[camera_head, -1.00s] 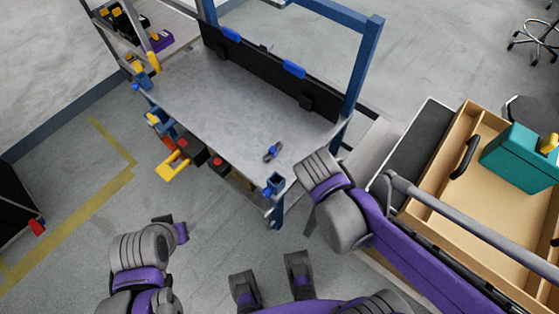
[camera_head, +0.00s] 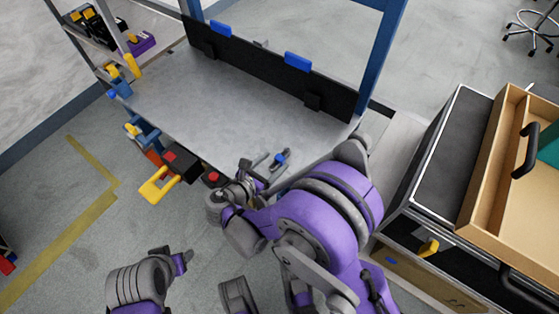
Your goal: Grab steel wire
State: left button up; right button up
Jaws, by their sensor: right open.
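A small dark item with a blue part (camera_head: 281,159) lies near the front edge of the grey workbench (camera_head: 220,110), right of the middle. I cannot tell whether it is the steel wire, and no wire shows clearly elsewhere. My right gripper (camera_head: 262,168) is open at the bench's front edge, just left of the blue item. I cannot tell whether they touch. My right arm covers the bench's front right corner. My left arm is folded low at the left, away from the bench, and its fingers cannot be made out.
A black back panel (camera_head: 260,65) with blue clips stands along the bench's rear. A yellow handle (camera_head: 158,187) and a red-topped item (camera_head: 213,179) stick out at the bench front. A black cabinet with a wooden drawer (camera_head: 492,150) stands at the right. The bench's middle is clear.

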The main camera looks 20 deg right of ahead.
aim_at(284, 154)
jog(key=b+x, duration=0.1)
jog(key=x, duration=0.6)
jog(key=shift+f, duration=0.15)
jog(key=shift+a, duration=0.1)
grip_shut()
